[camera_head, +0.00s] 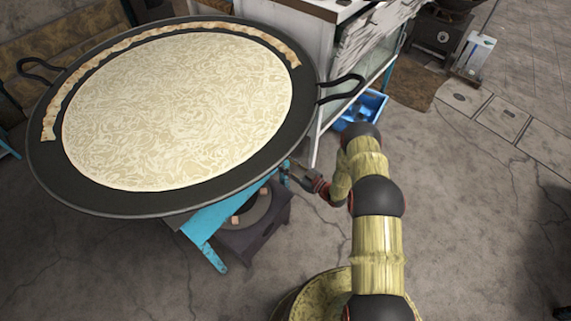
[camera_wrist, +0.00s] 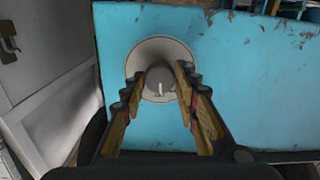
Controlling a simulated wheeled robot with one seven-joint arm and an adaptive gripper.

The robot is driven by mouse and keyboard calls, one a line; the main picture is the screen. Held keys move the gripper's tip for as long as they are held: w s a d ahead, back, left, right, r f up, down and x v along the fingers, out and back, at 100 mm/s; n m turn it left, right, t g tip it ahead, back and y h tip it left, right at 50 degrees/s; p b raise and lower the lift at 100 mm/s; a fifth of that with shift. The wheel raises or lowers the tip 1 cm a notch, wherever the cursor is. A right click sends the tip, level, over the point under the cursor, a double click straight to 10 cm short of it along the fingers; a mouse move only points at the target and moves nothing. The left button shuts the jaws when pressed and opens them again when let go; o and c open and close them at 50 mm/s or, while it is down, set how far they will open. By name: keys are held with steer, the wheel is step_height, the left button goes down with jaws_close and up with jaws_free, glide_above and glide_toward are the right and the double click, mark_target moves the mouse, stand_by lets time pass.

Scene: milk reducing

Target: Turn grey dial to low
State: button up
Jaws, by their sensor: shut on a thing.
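The grey dial (camera_wrist: 160,50) is a round disc with a raised knob and a small pale mark at its lower middle. It sits on the turquoise panel (camera_wrist: 235,95) in the wrist view. My gripper (camera_wrist: 161,72) has one finger on each side of the dial's knob and is shut on it. In the head view my gripper (camera_head: 296,173) is at the turquoise stand (camera_head: 210,225), under the pan's right edge. The dial is hidden there. I cannot read any dial setting.
A wide black pan (camera_head: 110,203) of pale milk stands over the turquoise stand, its right handle (camera_head: 342,88) jutting out near my arm. A dark burner (camera_head: 255,230) is below. A blue crate (camera_head: 365,108) lies behind my arm.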

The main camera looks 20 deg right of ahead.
steer(key=n+b, duration=0.2)
steer(key=n, duration=0.4)
steer(key=shift+n, duration=0.3)
stand_by(0.3)
steer(key=o, duration=1.2)
steer(key=v, duration=1.2)
